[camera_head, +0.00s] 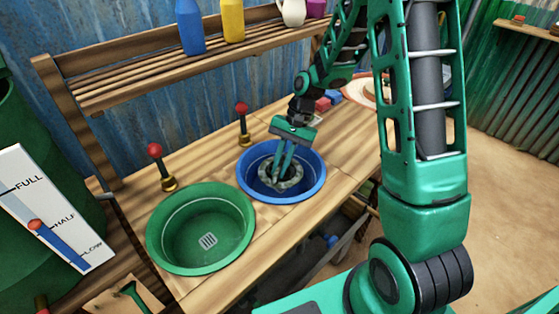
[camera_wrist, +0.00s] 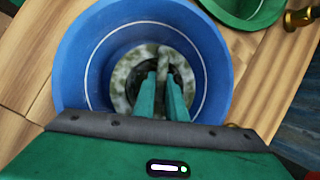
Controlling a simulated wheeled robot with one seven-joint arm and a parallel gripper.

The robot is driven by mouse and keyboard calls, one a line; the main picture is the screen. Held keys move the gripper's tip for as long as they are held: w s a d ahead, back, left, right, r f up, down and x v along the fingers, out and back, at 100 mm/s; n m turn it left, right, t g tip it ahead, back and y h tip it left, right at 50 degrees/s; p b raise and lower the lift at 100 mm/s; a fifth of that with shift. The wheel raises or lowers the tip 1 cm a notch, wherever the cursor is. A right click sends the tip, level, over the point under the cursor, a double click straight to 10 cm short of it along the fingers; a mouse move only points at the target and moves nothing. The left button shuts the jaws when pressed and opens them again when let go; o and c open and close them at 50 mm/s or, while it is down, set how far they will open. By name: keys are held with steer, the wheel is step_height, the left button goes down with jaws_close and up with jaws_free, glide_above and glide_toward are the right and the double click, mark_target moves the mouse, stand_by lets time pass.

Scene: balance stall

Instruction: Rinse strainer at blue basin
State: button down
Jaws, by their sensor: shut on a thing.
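The blue basin (camera_head: 317,191) is set in the wooden counter, and its wall also shows in the wrist view (camera_wrist: 75,70). My gripper (camera_head: 284,174) reaches down into it from above, and its two green fingers (camera_wrist: 164,80) are close together in the wrist view. They are shut on the strainer (camera_head: 294,184), a round, mottled grey-green piece low inside the basin. In the wrist view the strainer (camera_wrist: 122,75) shows around the fingertips, which hide part of it. I cannot tell whether it touches the basin floor.
A green basin (camera_head: 165,246) with a drain stands to the left. Red-knobbed taps (camera_head: 155,152) (camera_head: 242,110) rise behind the basins. A shelf (camera_head: 150,82) above holds a blue bottle (camera_head: 189,28) and a yellow bottle (camera_head: 232,20). A level gauge (camera_head: 45,215) is at far left.

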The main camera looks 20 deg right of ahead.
steer(key=shift+f, duration=2.15)
steer(key=shift+r, duration=0.1)
stand_by(0.7)
step_height(320, 180, up, 16)
stand_by(1.8)
stand_by(2.0)
steer(key=shift+r, duration=1.9)
